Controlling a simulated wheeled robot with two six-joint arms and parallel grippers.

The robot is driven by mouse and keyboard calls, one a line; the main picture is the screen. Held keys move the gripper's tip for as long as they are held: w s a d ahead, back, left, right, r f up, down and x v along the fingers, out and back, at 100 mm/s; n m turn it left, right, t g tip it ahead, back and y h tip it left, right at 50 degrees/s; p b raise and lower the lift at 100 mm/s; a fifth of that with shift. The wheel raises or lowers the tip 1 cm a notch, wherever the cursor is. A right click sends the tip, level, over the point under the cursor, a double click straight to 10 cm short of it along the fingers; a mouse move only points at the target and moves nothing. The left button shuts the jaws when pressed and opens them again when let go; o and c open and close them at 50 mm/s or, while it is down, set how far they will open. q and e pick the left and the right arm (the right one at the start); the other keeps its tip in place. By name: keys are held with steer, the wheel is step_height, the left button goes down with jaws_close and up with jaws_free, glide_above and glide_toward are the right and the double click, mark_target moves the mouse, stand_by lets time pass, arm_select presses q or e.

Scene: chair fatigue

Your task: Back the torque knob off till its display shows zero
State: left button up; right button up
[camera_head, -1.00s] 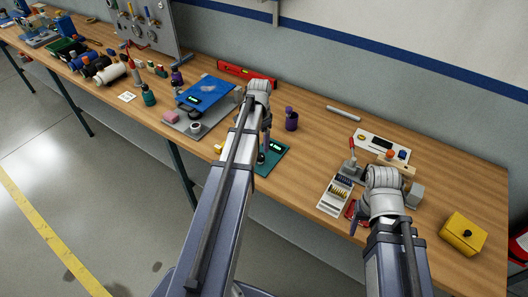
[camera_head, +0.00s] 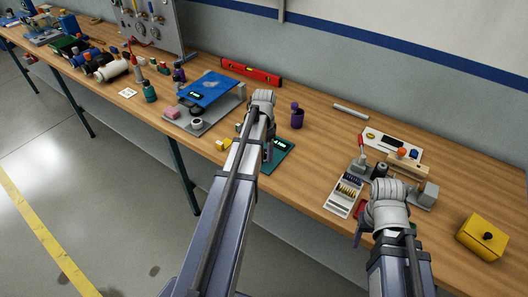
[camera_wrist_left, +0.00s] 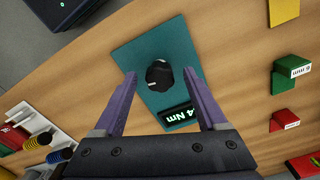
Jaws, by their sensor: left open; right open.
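The torque unit is a teal plate (camera_head: 286,150) on the bench, partly hidden behind my left arm in the head view. In the left wrist view the plate (camera_wrist_left: 135,50) carries a black knob (camera_wrist_left: 159,76) with a pale mark and a dark display (camera_wrist_left: 176,116). The display's green text reads "4 Nm", with its start possibly covered by a finger. My left gripper (camera_wrist_left: 160,74) is open, its purple fingers on either side of the knob with gaps to it. In the head view its fingers are mostly hidden. My right gripper (camera_head: 360,234) is open and low at the right, partly hidden by its wrist.
A blue-topped device (camera_head: 208,90) stands left of my left gripper. A purple bottle (camera_head: 297,117) stands close on its right. Near my right gripper are a white tray (camera_head: 345,192) and a grey block (camera_head: 428,192). A yellow box (camera_head: 482,237) sits far right.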

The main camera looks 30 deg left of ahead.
arm_select(q)
jaws_close()
stand_by(0.4)
steer(key=shift+n, duration=0.3)
steer(key=n, duration=0.6)
steer(key=shift+n, duration=0.3)
steer(key=n, duration=0.6)
steer(key=shift+n, duration=0.4)
jaws_free()
